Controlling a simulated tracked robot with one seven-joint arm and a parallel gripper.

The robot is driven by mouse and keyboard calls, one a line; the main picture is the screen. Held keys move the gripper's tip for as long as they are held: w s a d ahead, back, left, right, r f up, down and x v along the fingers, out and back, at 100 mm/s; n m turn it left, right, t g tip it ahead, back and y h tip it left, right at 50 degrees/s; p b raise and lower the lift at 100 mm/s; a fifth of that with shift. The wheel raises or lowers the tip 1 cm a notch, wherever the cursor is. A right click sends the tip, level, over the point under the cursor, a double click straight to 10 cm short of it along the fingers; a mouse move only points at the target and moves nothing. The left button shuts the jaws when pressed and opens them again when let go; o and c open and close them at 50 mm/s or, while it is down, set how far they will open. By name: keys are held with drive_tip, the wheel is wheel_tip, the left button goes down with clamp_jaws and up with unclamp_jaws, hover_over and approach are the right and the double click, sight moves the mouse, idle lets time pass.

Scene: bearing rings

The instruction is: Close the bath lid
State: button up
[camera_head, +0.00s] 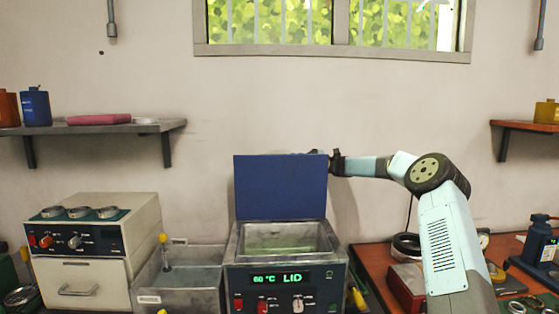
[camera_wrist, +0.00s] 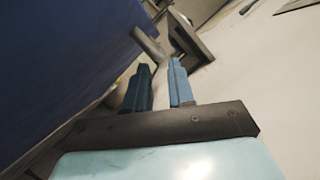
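The bath (camera_head: 285,229) stands open in the middle of the head view, and its display reads 60 °C and LID. Its blue lid (camera_head: 280,187) is raised upright at the back of the bath; its blue face also fills the left of the wrist view (camera_wrist: 60,50). My gripper (camera_head: 334,158) is at the lid's upper right corner, and its fingertips are partly hidden there. In the wrist view my gripper's two blue fingers (camera_wrist: 159,72) stand apart with nothing clearly between them. A grey bar (camera_wrist: 150,42) lies just beyond the fingertips; I cannot tell whether they touch it.
A grey tank (camera_head: 180,279) adjoins the bath on the left, beside a cream unit with rings (camera_head: 90,240) on top. An orange-brown bench (camera_head: 378,262) with rings and tools is on the right. Wall shelves (camera_head: 95,129) hang at both sides. Wall behind the lid is bare.

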sight(281, 159)
drive_tip(key=shift+x, duration=3.1)
drive_tip(key=shift+c, duration=0.2)
clamp_jaws()
drive_tip(key=shift+a, duration=0.25)
drive_tip(key=shift+s, duration=0.15)
